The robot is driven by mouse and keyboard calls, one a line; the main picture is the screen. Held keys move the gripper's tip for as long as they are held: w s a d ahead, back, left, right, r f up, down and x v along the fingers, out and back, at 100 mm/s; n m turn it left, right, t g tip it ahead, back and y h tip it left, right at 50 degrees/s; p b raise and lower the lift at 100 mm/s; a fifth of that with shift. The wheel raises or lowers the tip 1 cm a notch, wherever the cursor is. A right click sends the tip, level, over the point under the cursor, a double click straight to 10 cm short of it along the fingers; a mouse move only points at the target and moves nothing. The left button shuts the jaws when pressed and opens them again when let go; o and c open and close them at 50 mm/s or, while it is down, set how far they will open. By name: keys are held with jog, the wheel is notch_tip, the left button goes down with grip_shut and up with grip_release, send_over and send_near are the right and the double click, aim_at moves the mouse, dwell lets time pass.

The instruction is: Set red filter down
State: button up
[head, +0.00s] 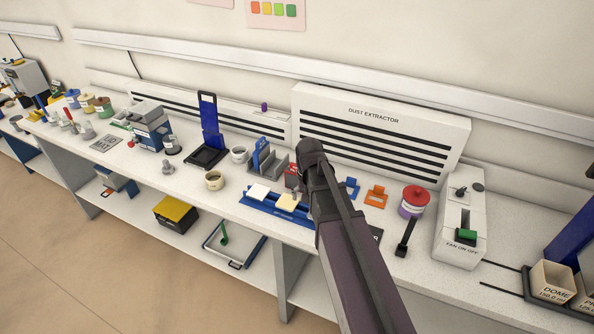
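My arm reaches up from the bottom of the head view, its dark wrist over the middle of the bench. The fingers of my gripper are hidden or too small to make out, so I cannot tell whether they hold anything. A small red piece with pale marking (292,169) shows just left of the wrist, partly covered by it. It may be the red filter, but I cannot tell whether it is held or resting. Beside it is a grey slotted rack (271,160) with a blue upright plate. A blue tray (257,206) with a white and a cream block lies in front.
Right of my arm are an orange stand (376,196), a red-topped round container (415,197), a black-handled tool (405,238) and a fan switch box (461,220). A dust extractor (380,135) stands behind. Cups and a black-and-blue stand (209,130) are to the left.

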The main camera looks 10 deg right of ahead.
jog(key=w+r+m+p, duration=0.4)
jog(key=w+r+p, duration=0.6)
jog(key=w, duration=0.7)
notch_tip(320, 180, up, 2)
jog(key=shift+w+r+p, duration=0.15)
jog(key=shift+w+p, duration=0.05)
jog(key=shift+p, duration=0.15)
notch_tip(320, 180, down, 9)
jog(key=b, duration=0.8)
jog(key=shift+r+b, duration=0.15)
jog(key=shift+b, duration=0.2)
jog(key=shift+s+f+b, duration=0.1)
jog(key=shift+f+b, duration=2.5)
jog(key=c, duration=1.1)
jog(key=shift+r, duration=0.2)
